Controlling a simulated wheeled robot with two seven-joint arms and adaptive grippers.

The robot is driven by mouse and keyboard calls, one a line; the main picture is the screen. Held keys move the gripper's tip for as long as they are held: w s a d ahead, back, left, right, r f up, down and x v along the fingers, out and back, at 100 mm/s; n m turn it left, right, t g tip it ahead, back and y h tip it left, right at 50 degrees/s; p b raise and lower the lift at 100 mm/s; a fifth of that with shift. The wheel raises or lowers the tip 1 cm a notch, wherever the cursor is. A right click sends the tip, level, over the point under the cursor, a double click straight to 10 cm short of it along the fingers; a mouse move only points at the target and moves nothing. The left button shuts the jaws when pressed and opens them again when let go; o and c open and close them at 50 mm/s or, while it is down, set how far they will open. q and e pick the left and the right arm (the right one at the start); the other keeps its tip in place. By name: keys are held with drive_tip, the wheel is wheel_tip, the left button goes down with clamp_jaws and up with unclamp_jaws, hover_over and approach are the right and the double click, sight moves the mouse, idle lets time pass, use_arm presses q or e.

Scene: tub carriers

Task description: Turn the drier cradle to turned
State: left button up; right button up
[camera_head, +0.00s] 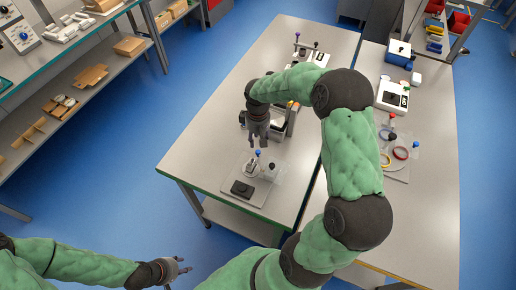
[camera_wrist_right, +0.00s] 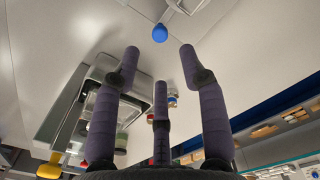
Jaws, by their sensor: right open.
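No part in view is clearly marked as the drier cradle. A small device with a blue ball knob (camera_head: 257,153) stands on a grey base plate (camera_head: 262,198) near the front of the left table. My right gripper (camera_head: 258,142) is just above and beyond this knob, fingers pointing down. In the right wrist view its fingers are spread and empty, and the blue knob (camera_wrist_right: 160,33) shows beyond the fingertips, apart from them. My left gripper (camera_head: 185,269) is low at the bottom left, away from the tables; its finger opening is too small to judge.
A black block (camera_head: 242,188) lies on the same base plate. Another machine (camera_head: 292,121) stands behind my right gripper, partly hidden by my arm. The right table (camera_head: 430,215) holds a plate with coloured rings (camera_head: 400,153) and a white device (camera_head: 392,97). Shelves stand at left.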

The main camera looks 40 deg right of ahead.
sight(258, 151)
wheel_tip(258, 151, down, 9)
drive_tip(key=shift+f+b, duration=0.1)
drive_tip(key=shift+b, duration=0.2)
clamp_jaws()
